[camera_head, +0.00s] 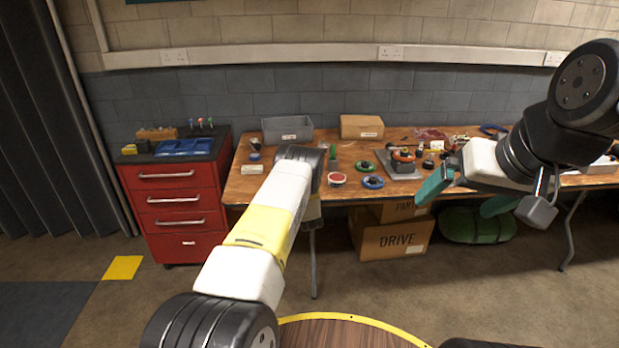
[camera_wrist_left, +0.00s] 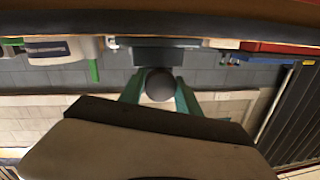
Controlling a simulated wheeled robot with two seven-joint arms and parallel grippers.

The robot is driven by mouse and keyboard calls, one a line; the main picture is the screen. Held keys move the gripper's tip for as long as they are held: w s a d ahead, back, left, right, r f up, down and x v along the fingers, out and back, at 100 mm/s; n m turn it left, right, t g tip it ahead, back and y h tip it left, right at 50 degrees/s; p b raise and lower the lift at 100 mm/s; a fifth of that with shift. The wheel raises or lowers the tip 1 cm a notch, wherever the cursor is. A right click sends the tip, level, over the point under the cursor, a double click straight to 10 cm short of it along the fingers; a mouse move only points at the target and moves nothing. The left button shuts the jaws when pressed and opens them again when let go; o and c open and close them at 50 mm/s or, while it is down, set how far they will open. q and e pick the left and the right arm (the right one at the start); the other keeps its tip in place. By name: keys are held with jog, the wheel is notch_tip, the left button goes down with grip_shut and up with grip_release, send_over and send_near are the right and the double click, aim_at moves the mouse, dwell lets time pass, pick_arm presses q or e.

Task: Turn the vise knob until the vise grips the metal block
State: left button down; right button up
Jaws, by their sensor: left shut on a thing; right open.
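My left arm reaches over the bench, and its gripper is hidden behind the wrist in the head view. In the left wrist view, which is upside down, the teal fingers of my left gripper (camera_wrist_left: 160,92) are shut on a dark round knob (camera_wrist_left: 160,84), one finger on each side. A dark blue-grey block shape (camera_wrist_left: 155,56) is beyond the knob; I cannot tell whether it is part of the vise. I cannot make out the vise jaws or the metal block. My right gripper (camera_head: 468,196) is open and empty, in front of the bench's right part.
The wooden bench (camera_head: 263,183) holds a grey bin (camera_head: 287,129), a cardboard box (camera_head: 361,126), a red-topped tub (camera_head: 337,180), a blue ring (camera_head: 373,182) and a grey plate with a device (camera_head: 403,164). A red drawer cabinet (camera_head: 170,219) stands left.

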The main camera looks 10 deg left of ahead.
pick_arm(q)
jog(key=shift+s+f+m, duration=0.15)
jog(key=shift+f+m, duration=0.15)
jog(key=shift+m, duration=0.5)
jog(key=shift+a, duration=0.1)
jog(key=c, duration=0.9)
grip_release()
jog(key=shift+r, duration=0.15)
jog(key=v, duration=0.7)
jog(key=shift+s+d, duration=0.25)
jog(key=shift+s, duration=0.05)
